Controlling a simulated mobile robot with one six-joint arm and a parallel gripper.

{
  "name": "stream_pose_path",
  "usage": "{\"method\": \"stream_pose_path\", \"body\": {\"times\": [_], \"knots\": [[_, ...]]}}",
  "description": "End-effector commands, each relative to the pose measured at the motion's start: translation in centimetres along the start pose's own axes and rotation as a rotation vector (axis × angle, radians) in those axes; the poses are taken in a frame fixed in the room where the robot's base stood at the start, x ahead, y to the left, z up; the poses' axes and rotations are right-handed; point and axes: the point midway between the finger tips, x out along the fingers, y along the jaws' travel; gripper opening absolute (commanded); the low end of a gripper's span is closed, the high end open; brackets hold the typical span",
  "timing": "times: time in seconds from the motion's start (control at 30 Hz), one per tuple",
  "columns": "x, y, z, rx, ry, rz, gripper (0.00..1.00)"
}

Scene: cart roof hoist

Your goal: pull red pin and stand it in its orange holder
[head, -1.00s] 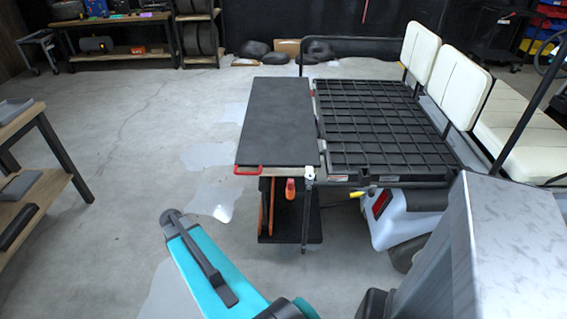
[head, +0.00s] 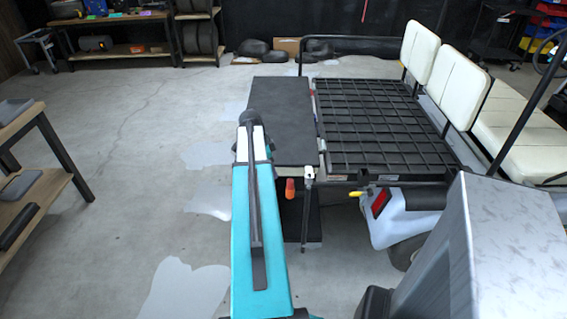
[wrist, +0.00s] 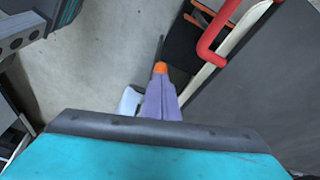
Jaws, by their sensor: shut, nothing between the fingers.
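An orange-red cylindrical piece (head: 290,188) shows below the near edge of the dark panel, left of an upright post; I cannot tell whether it is the pin, its holder or both. A red bent handle (wrist: 213,42) shows at the panel's edge in the wrist view, and my arm covers that corner in the head view. My gripper (wrist: 160,70), purple with orange tips, is shut and empty in the wrist view, left of and below the red handle. In the head view its fingers are hidden.
The dark flat panel (head: 280,110) lies beside the black gridded cart bed (head: 380,125). A thin upright post (head: 306,210) stands at the panel's near right corner. A shelf table (head: 35,150) stands at the left. The concrete floor between is clear.

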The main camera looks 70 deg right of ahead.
Motion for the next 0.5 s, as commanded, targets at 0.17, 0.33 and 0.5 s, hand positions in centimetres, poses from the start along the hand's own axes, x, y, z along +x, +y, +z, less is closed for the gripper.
{"method": "stream_pose_path", "body": {"times": [0.17,0.33,0.5], "knots": [[-1.3,-0.2,-4.2,0.118,0.012,-0.004,0.00],[-1.7,-0.2,-5.2,0.148,0.016,-0.005,0.00],[-1.7,-0.2,-5.1,0.146,0.016,-0.005,0.00]]}}
